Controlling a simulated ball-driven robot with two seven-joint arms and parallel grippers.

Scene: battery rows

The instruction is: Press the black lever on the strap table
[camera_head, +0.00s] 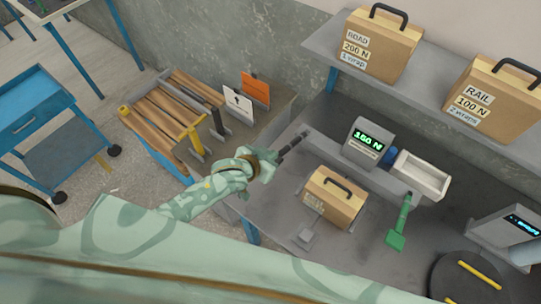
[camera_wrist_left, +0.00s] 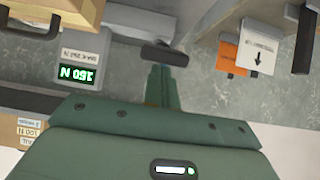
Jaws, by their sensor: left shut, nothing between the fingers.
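A black lever (camera_head: 216,122) stands upright beside a yellow lever (camera_head: 192,134) at the right end of the table with tan straps (camera_head: 165,108). In the left wrist view a black upright handle (camera_wrist_left: 304,40) shows at the right edge, near the signs. My left gripper (camera_head: 274,156) is shut and empty, to the right of and below the black lever, clearly apart from it. In the left wrist view the closed fingertips (camera_wrist_left: 162,72) lie just below a dark bar (camera_wrist_left: 165,55); I cannot tell whether they touch. My right gripper is not in view.
White (camera_head: 238,102) and orange (camera_head: 256,90) signs stand behind the levers. A blue cart (camera_head: 40,100) is at left.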

